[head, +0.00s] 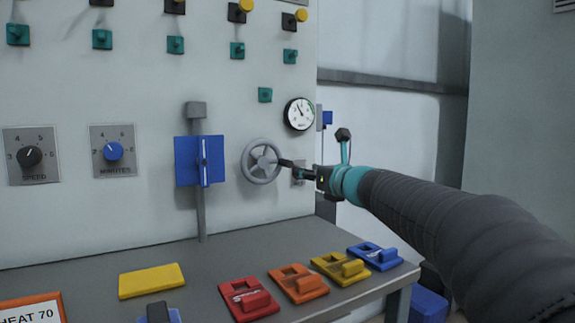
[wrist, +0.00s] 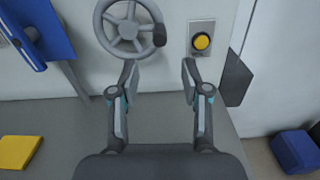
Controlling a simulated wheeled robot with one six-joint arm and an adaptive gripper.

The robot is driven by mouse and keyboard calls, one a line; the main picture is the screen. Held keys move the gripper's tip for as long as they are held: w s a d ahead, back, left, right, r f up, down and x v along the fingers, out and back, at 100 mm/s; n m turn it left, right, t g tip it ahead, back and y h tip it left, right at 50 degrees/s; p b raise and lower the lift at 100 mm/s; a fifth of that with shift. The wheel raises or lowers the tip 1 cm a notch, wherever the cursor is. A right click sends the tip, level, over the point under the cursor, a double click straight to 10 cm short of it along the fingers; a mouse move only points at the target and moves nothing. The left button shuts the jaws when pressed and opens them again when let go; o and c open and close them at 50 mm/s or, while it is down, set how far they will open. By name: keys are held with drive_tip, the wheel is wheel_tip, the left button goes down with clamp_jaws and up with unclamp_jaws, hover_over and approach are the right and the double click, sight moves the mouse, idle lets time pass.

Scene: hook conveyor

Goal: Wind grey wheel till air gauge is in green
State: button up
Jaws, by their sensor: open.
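The grey wheel (head: 262,161) is mounted on the white panel, right of a blue plate. In the wrist view the wheel (wrist: 128,28) shows its spokes, hub and a dark knob (wrist: 160,35) at the lower right of its rim. The air gauge (head: 299,114) is a round white dial above and right of the wheel. It has a green band at its upper right, and its needle points up and slightly left, outside the green. My gripper (head: 291,167) is at the wheel's right side in the head view. In the wrist view my gripper (wrist: 158,72) is open and empty, below the knob.
A yellow button (wrist: 202,41) on a plate is right of the wheel. The blue plate (head: 199,161) on a post stands left. Several coloured blocks, including a red one (head: 248,298), lie on the grey bench (head: 205,285). Dials (head: 113,151) are further left.

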sight(290, 166)
drive_tip(key=p+x, duration=0.2)
drive_tip(key=x, duration=0.8)
drive_tip(key=shift+w+a, duration=0.15)
drive_tip(key=shift+w, duration=0.05)
clamp_jaws()
